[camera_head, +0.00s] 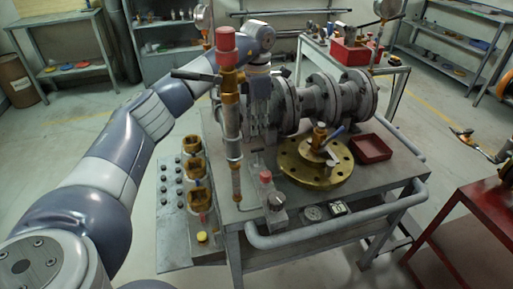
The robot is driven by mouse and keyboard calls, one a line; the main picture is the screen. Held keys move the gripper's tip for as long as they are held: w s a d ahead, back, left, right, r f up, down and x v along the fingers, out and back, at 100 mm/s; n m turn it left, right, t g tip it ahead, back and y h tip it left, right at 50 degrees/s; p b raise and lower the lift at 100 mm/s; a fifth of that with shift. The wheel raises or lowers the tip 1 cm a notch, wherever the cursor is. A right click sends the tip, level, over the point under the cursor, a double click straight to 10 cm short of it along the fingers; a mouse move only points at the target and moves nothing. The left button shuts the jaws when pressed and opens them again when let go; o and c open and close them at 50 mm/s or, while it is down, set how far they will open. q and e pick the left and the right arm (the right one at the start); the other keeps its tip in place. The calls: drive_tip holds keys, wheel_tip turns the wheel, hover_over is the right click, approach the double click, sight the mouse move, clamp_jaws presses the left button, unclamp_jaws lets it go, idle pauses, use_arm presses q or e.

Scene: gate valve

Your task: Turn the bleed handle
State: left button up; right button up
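A gate valve assembly with a grey flanged pipe body (318,102) lies on a metal cart. In front of it stands an upright column (231,120) with a red cap (226,47) and a dark crossbar handle (196,77). A brass fitting with a small blue-grey lever (334,134) stands on a round brass flange (311,168). I cannot tell for sure which handle is the bleed handle. My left arm arches over from the left, and my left gripper (258,92) points down behind the column, beside the pipe body. Its fingers are mostly hidden. My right gripper is out of view.
The cart top (388,180) has a tube rail (340,226) along its front. Brass valve bodies (197,172) stand on the left side shelf. A red table (490,215) is at the right; open floor lies between.

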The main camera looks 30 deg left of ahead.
sight(257, 148)
use_arm(q)
wheel_tip(257, 148, down, 10)
drive_tip(key=shift+f+p, duration=0.2)
drive_tip(key=shift+p, duration=0.35)
clamp_jaws()
